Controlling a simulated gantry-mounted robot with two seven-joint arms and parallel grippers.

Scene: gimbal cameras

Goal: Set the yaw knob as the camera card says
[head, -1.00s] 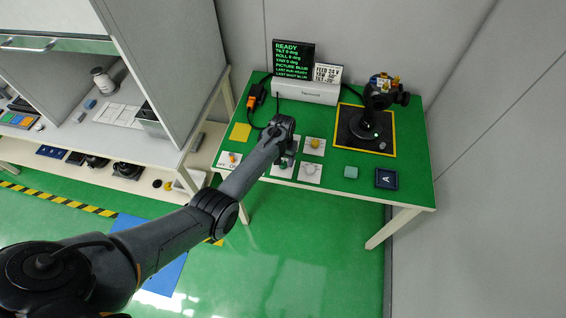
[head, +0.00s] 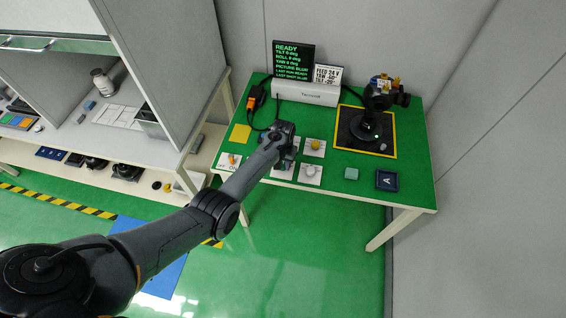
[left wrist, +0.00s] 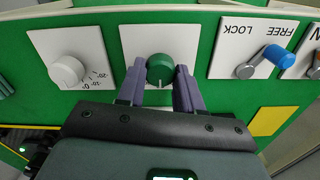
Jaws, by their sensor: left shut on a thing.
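In the left wrist view a round green knob (left wrist: 160,66) sits on a white plate. My left gripper (left wrist: 160,76) has one finger on each side of the knob and is shut on it. In the head view the same gripper (head: 286,158) is over the row of plates and hides this knob. No label for the knob is readable. The camera card (head: 327,76) stands at the back with FEED, YAW and TILT lines; its numbers are too small to read surely. The black screen (head: 293,62) reads READY, with a yaw line that seems to be 0 deg. My right gripper is out of view.
A white knob with a scale (left wrist: 68,71) and a blue LOCK/FREE lever (left wrist: 277,55) flank the green knob. A yellow knob (head: 315,144) is close by. The gimbal camera (head: 380,92) stands on a dark pad at right.

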